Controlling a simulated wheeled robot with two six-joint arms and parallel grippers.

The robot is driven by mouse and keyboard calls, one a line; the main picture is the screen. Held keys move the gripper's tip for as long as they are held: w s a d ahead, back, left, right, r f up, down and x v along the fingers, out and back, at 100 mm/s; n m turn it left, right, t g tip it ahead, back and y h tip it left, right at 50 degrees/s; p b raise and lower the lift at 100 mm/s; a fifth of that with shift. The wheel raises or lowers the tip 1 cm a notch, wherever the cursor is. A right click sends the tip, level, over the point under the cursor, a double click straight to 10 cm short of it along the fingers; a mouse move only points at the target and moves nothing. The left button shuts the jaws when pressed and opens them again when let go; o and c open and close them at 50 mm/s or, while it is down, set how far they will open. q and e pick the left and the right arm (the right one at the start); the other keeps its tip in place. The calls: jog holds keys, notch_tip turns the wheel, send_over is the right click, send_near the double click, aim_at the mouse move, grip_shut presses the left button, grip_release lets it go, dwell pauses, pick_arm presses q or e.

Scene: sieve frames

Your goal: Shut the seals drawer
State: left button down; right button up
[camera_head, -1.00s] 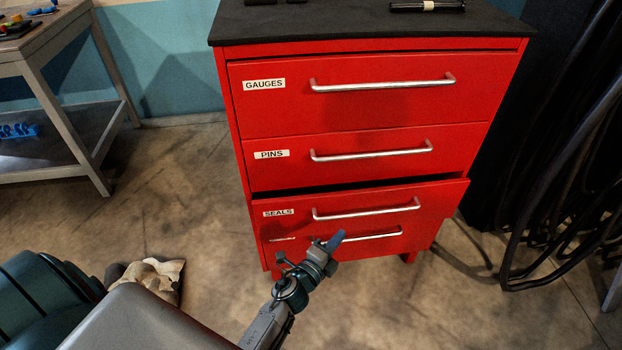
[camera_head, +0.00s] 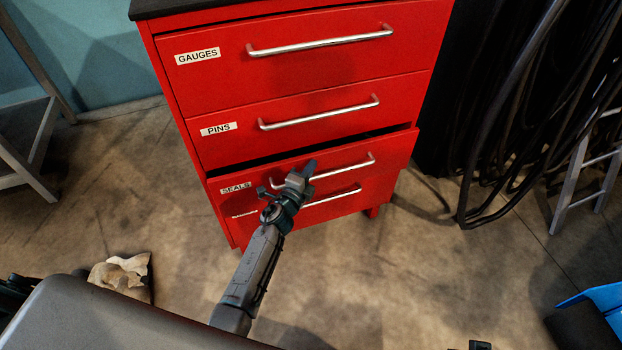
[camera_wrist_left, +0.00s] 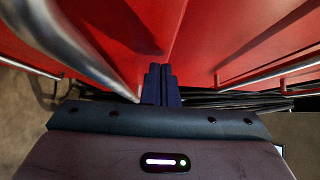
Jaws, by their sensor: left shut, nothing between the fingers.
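The seals drawer (camera_head: 393,155) is the third red drawer down, with a SEALS label at its left. It stands a little out, with a dark gap along its top edge. Its silver bar handle (camera_head: 345,168) runs across its face. My left gripper (camera_head: 308,168) is shut and empty, in front of the drawer, and covers part of the face and handle. I cannot tell whether it touches. In the left wrist view its dark fingers (camera_wrist_left: 161,85) are together beside red fronts, with a big silver handle close at the left. My right gripper is not seen.
The pins drawer (camera_head: 300,125) and gauges drawer (camera_head: 300,60) above look flush. Another drawer with a handle (camera_head: 335,197) is below. Dark hoses (camera_head: 500,110) hang to the right, near a ladder (camera_head: 590,175). A crumpled cloth (camera_head: 122,275) lies on the floor at left.

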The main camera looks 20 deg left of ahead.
aim_at(301, 160)
pick_arm(q)
jog(key=shift+w+a, duration=0.15)
